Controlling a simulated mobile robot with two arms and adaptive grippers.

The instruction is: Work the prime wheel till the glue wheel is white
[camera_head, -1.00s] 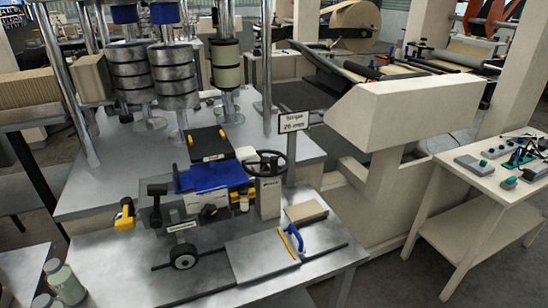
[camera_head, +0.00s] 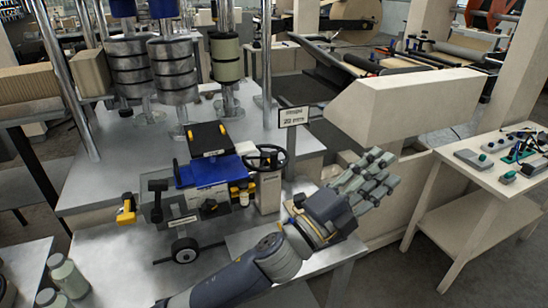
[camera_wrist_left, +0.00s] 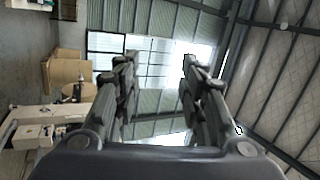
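A black spoked handwheel (camera_head: 266,158), which may be the prime wheel, sits on top of a pale post at the right end of the small blue and black machine. A small black wheel with a light hub (camera_head: 185,250), which may be the glue wheel, stands low at the machine's front. Their labels are too small to read. My left gripper (camera_head: 372,172) is to the right of the handwheel and apart from it, pointing up and right. It is open and empty, its fingers well apart in the left wrist view (camera_wrist_left: 157,80). My right gripper is out of view.
The machine (camera_head: 208,182) stands on a metal table with a small sign (camera_head: 293,117) behind it. A big beige housing (camera_head: 405,115) lies beyond my gripper. A side table (camera_head: 500,180) with devices stands right. Grey jars (camera_head: 68,275) are at front left.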

